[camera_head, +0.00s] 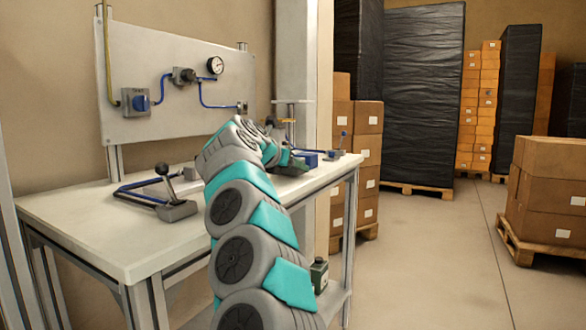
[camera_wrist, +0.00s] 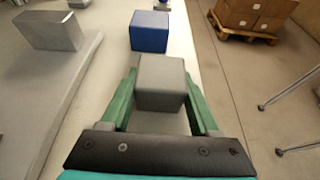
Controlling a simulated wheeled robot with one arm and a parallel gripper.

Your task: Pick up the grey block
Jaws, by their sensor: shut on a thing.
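The grey block (camera_wrist: 160,84) is a plain cube in the wrist view. It sits between the two green fingers of my gripper (camera_wrist: 160,95), which are shut on it. The pale worktable (camera_wrist: 105,75) is below it, but I cannot tell whether the block touches the surface. In the head view my grey and teal arm reaches over the table (camera_head: 110,240) to its far right part. There the arm hides the grey block and most of my gripper.
A blue block (camera_wrist: 149,32) stands just beyond the grey block. A grey box-shaped part (camera_wrist: 49,30) is at upper left in the wrist view. A lever device (camera_head: 175,200) with blue tubing is on the table. Stacked cartons (camera_head: 368,150) stand behind the table.

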